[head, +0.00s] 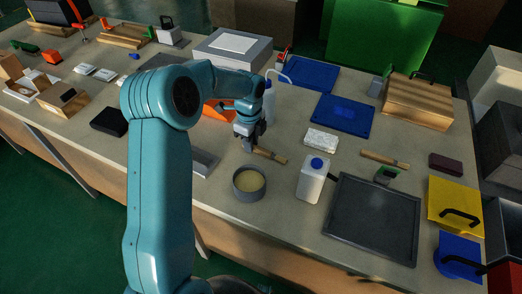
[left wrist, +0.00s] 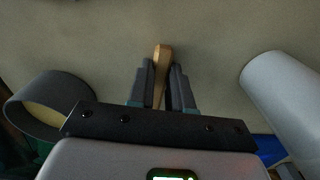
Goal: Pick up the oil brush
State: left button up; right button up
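A wooden-handled brush (head: 270,155), which I take for the oil brush, is at the middle of the bench, behind a round grey pot. My left gripper (head: 247,146) reaches down over its left end. In the left wrist view the tan handle (left wrist: 163,58) stands between the two dark fingers (left wrist: 162,80), which look closed against its sides. The brush appears at bench height; whether it touches the bench is unclear. Its far end is hidden in the wrist view. A second wooden-handled tool (head: 384,158) lies further right. My right gripper is not in view.
The pot (head: 249,188) holds something yellowish. A white blue-capped bottle (head: 313,180) stands right of it, and another white bottle (head: 268,100) behind my gripper. A white block (head: 321,141), a dark tray (head: 373,217) and blue mats (head: 342,117) lie to the right.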

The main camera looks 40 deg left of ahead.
pick_arm(q)
grip_shut()
notch_tip(320, 180, up, 20)
jog(key=p, duration=0.2)
jog(key=shift+p, duration=0.3)
dwell(0.4)
